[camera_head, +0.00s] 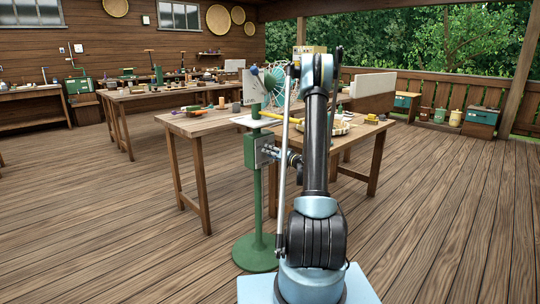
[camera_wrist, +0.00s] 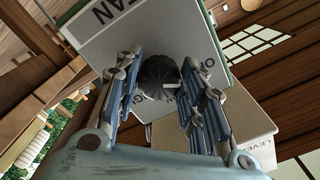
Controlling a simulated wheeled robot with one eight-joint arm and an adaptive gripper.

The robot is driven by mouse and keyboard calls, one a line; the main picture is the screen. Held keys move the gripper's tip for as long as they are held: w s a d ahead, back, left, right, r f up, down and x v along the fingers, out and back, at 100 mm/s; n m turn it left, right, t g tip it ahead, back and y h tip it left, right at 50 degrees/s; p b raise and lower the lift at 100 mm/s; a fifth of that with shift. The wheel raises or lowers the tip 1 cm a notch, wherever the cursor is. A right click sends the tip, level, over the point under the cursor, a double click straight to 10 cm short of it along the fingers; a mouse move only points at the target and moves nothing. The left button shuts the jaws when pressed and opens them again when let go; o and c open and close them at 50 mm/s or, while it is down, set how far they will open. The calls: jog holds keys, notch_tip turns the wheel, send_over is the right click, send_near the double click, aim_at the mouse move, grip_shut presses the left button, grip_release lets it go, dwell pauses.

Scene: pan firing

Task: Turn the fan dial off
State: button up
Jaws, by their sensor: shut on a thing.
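The fan dial (camera_wrist: 158,72) is a round, dark, ribbed knob with a pale mark, in the middle of the wrist view. It sits on a pale panel (camera_wrist: 100,45) lettered in black, partly hidden. My gripper (camera_wrist: 160,88) has one finger on each side of the dial and is shut on it. In the head view my gripper (camera_head: 271,154) is at the face of the green control box (camera_head: 250,150) on its green stand. There the dial is hidden by the gripper.
A wooden table (camera_head: 205,122) with tools stands behind the stand. The stand's round green base (camera_head: 255,253) is on the floor. Open plank floor lies left and right.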

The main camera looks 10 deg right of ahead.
jog(key=shift+w, duration=0.1)
jog(key=o, duration=1)
jog(key=shift+f, duration=0.1)
jog(key=shift+o, duration=0.2)
